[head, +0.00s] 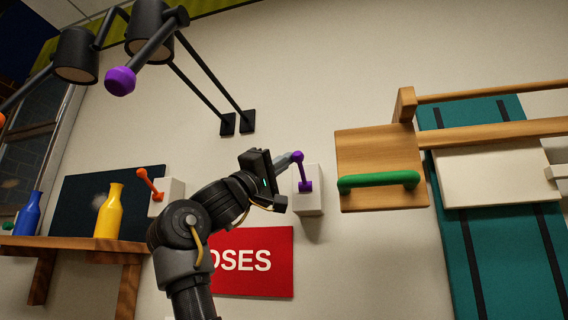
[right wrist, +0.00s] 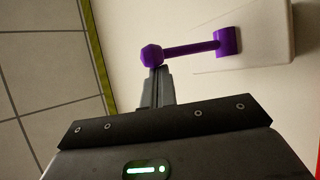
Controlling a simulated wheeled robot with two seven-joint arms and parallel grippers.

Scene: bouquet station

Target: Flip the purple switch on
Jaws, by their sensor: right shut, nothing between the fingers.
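The purple switch (head: 304,178) is a purple lever with a faceted knob, on a white box (head: 310,200) on the wall in the head view. Its lever tilts up and slightly left. My right gripper (head: 290,160) is shut and empty, with its fingertips at the knob from the left. In the right wrist view the purple switch (right wrist: 190,50) stretches from its mount to the knob, and the fingertips of my right gripper (right wrist: 156,72) are right at the knob, seemingly touching it. My left gripper is not in view.
An orange switch (head: 150,184) is on the wall to the left. A wooden panel with a green handle (head: 378,181) is close on the right. A red sign (head: 255,262) is below. Black lamps (head: 76,55) hang above left; a shelf (head: 75,248) holds a yellow bottle (head: 109,212) and blue bottle (head: 29,214).

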